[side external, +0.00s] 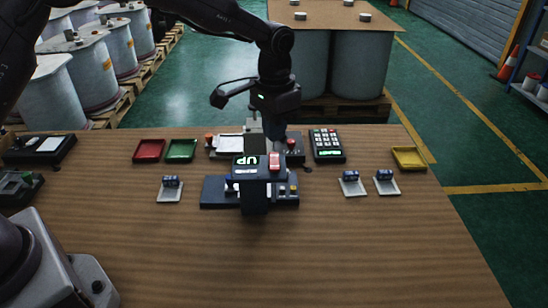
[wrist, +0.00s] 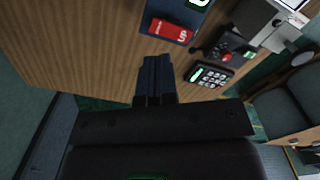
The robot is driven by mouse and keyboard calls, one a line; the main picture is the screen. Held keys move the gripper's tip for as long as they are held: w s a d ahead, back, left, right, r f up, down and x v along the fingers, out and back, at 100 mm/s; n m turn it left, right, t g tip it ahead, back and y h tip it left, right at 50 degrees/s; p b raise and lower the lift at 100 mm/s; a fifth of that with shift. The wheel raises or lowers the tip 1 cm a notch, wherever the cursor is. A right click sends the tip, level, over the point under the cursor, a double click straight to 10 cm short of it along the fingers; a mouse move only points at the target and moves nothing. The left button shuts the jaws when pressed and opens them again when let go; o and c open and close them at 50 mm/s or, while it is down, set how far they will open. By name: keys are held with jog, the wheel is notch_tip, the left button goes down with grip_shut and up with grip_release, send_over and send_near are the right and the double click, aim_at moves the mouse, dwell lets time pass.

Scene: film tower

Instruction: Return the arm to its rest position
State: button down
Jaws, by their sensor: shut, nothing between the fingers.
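My arm reaches over the table from the upper left in the side external view. My gripper (side external: 275,133) points down behind the dark blue device (side external: 255,195) with a lit green "UP" display. Its fingertips are partly hidden there. In the wrist view, my gripper (wrist: 156,60) shows its two dark fingers pressed together with nothing between them. A red block (wrist: 169,30) marked "UP" lies on top of the device, just beyond the fingertips and apart from them in that picture.
A keypad (side external: 327,145) and a red-button box (side external: 291,147) stand behind the device. Red (side external: 149,151), green (side external: 181,150) and yellow (side external: 409,158) trays lie at the back. Small white trays with blue items flank the device. The wooden table (side external: 300,260) is bare in front.

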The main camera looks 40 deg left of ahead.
jog(key=shift+s+a+f+g, duration=0.15)
jog(key=shift+s+f, duration=0.2)
jog(key=shift+s, duration=0.2)
jog(key=shift+s+a+f+g, duration=0.15)
jog(key=shift+s+f, duration=0.15)
jog(key=shift+s, duration=0.25)
jog(key=s+a+r+n+t, duration=0.1)
jog(key=s+a+r+t, duration=0.1)
jog(key=s+r, duration=0.3)
jog(key=s+a+r+n+t, duration=0.1)
jog(key=s+r, duration=0.5)
jog(key=s, duration=0.6)
jog(key=s+a+r+n+t, duration=0.1)
jog(key=s+a+r+t, duration=0.2)
jog(key=s, duration=0.6)
notch_tip(320, 180, up, 3)
jog(key=shift+s+a+f, duration=0.1)
jog(key=shift+s+a, duration=0.15)
jog(key=shift+a, duration=1)
